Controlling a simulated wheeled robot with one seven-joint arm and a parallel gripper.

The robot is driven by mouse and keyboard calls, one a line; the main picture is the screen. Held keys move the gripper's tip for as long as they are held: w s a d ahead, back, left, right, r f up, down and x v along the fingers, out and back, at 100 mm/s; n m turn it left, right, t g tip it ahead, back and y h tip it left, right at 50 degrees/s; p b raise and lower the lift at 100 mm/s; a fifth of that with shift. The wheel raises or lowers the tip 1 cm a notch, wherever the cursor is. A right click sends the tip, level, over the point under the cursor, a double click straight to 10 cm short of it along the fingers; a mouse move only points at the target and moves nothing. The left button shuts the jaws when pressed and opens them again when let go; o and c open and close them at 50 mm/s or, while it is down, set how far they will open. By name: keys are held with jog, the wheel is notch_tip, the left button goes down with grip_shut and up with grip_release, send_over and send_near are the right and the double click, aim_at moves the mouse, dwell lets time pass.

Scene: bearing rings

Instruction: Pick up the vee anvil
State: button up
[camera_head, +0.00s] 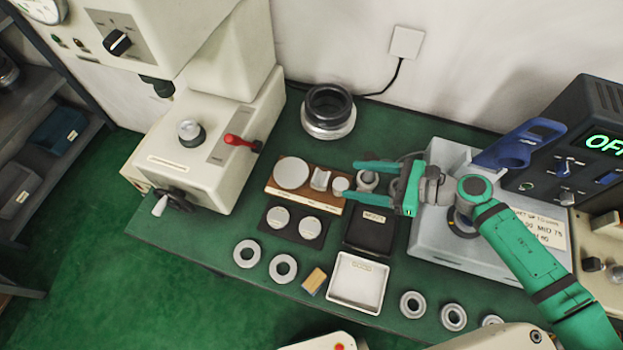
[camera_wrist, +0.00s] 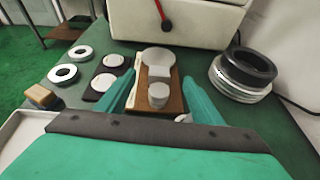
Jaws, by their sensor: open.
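The vee anvil (camera_head: 320,179) is a small pale metal piece with a grooved top. It stands on a brown wooden board (camera_head: 270,188), between a large flat disc anvil (camera_head: 291,173) and a small round anvil (camera_head: 340,185). My gripper (camera_head: 349,180) is open and empty, its two green fingers pointing left toward the board, with the vee anvil beyond the tips. In the wrist view the fingers (camera_wrist: 158,82) flank the board's near end. There the small round anvil (camera_wrist: 158,94) stands in front, and the vee anvil is mostly hidden or hard to separate.
A hardness tester (camera_head: 215,140) with a red lever stands behind left. A dark ring stack (camera_head: 328,110) is at the back. A black pad with two discs (camera_head: 294,224), a black box (camera_head: 371,229), a white tray (camera_head: 357,283) and loose bearing rings (camera_head: 246,253) lie in front.

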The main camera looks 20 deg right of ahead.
aim_at(315, 175)
jog(key=shift+n+g, duration=0.5)
jog(key=x, duration=0.6)
jog(key=shift+w+d+x, duration=0.1)
jog(key=shift+x, duration=1.2)
jog(key=shift+w+d+x, duration=0.1)
jog(key=shift+d+x, duration=0.05)
jog(key=shift+x, duration=1.15)
jog(key=shift+f, duration=0.15)
jog(key=shift+c, duration=0.2)
jog(key=c, duration=1.4)
jog(key=shift+c, duration=0.2)
